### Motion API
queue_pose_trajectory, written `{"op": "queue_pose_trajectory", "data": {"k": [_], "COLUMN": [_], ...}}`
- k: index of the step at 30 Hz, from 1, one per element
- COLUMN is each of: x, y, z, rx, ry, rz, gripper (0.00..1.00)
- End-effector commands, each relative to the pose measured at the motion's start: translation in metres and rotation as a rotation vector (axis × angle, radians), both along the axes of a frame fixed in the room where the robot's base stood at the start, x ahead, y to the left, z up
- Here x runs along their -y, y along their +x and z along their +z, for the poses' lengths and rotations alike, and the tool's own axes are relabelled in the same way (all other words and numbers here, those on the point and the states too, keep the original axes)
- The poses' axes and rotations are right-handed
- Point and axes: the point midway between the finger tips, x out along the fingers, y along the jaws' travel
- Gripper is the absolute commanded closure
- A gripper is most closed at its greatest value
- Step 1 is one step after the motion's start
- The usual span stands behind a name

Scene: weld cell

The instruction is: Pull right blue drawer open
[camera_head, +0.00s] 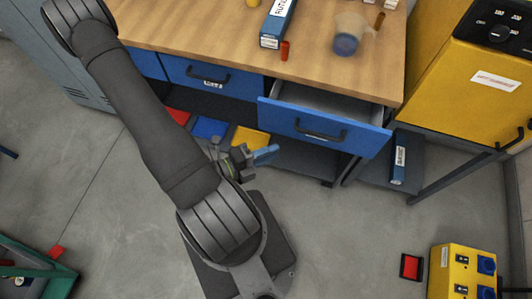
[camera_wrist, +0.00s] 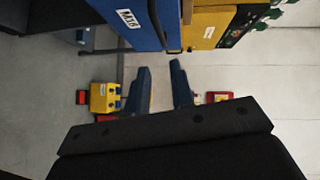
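The right blue drawer (camera_head: 300,118) stands pulled out of the workbench in the head view, with its grey inside showing. Its dark bar handle (camera_head: 322,136) is on the front face. My gripper (camera_head: 268,153) is below and left of that handle in the picture, apart from it. In the wrist view my gripper (camera_wrist: 160,66) has its two blue fingers spread with nothing between them. A blue drawer front (camera_wrist: 152,12) with a white label is beyond the fingertips there.
The left blue drawer (camera_head: 205,77) is shut. The wooden bench top (camera_head: 200,35) holds a blue box (camera_head: 277,22), a red cylinder (camera_head: 285,50) and a jar (camera_head: 346,42). A yellow cabinet (camera_head: 470,85) stands at the right.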

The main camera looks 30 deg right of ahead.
Motion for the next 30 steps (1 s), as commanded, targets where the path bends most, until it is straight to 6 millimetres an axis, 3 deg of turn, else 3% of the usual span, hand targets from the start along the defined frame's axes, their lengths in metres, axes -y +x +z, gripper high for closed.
{"op": "queue_pose_trajectory", "data": {"k": [15,16,19,20,25,30], "x": [-0.007,-0.007,-0.007,-0.007,-0.016,-0.039], "y": [0.000,0.000,0.001,0.002,0.026,0.082], "z": [0.001,0.001,-0.003,-0.007,-0.060,-0.120], "rx": [0.001,0.002,-0.002,-0.005,-0.067,-0.174], "ry": [0.002,0.002,0.019,0.036,0.284,0.652], "rz": [0.000,-0.001,-0.005,-0.008,-0.022,0.083], "gripper": [0.78,0.80,1.00,1.00,1.00,1.00]}}
